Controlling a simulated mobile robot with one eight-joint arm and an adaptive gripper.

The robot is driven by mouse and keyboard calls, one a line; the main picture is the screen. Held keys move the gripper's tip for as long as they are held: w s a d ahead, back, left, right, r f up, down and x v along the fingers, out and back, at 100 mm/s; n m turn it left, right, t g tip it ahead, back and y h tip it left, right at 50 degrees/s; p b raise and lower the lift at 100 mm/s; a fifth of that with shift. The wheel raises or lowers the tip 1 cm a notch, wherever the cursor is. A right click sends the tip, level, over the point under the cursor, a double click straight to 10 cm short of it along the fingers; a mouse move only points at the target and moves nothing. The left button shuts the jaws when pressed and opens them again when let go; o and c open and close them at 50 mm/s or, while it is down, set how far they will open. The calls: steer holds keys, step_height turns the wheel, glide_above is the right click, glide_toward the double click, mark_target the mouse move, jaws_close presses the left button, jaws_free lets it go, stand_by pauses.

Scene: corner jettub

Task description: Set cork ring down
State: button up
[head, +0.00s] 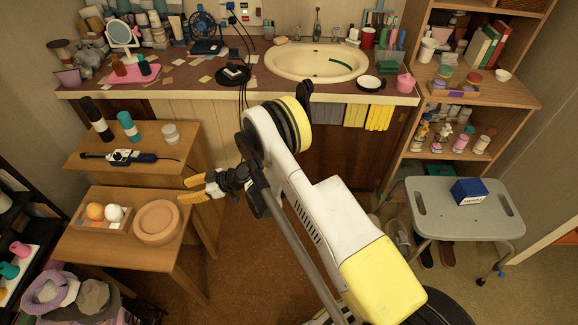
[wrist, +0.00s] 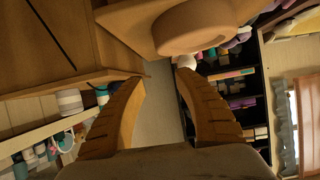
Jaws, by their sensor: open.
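The cork ring (head: 157,222) is a thick, tan, round piece lying flat on the lower wooden side table (head: 138,254), right of a small wooden tray. In the wrist view the ring (wrist: 193,27) shows at the top, beyond my fingertips. My gripper (head: 188,189) has yellow-orange fingers. It is just up and to the right of the ring in the head view, apart from it. In the wrist view my gripper (wrist: 160,88) is open with nothing between its fingers.
The wooden tray (head: 90,226) holds an orange ball and a white ball. A higher wooden table (head: 180,150) behind carries bottles, a jar and a dark tool. A sink counter (head: 190,87) runs along the back. A grey stool (head: 440,215) with a blue box stands at right.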

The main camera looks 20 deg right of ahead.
steer(key=s+d+r+m+h, duration=0.15)
steer(key=d+r, duration=0.25)
steer(key=r, duration=0.5)
steer(key=s+d+r+m+t+h, duration=0.1)
steer(key=d+r+m+h, duration=0.1)
steer(key=d+r, duration=0.5)
steer(key=s+d+r+m+h, duration=0.1)
steer(key=d+r+m+h, duration=0.1)
steer(key=r, duration=0.9)
steer(key=s+d+r+m+h, duration=0.2)
steer(key=s+d, duration=0.4)
steer(key=s, duration=0.3)
steer(key=s+d+r+m+h, duration=0.2)
steer(key=s+d, duration=0.4)
steer(key=s, duration=0.3)
steer(key=s+d+r+m+t+h, duration=0.1)
steer(key=s+d+r+m+h, duration=0.1)
steer(key=s+d, duration=0.4)
steer(key=s+m, duration=0.1)
steer(key=s, duration=0.2)
steer(key=shift+d+r+m+h, duration=0.25)
steer(key=shift+r+m+h, duration=0.1)
steer(key=shift+r, duration=0.05)
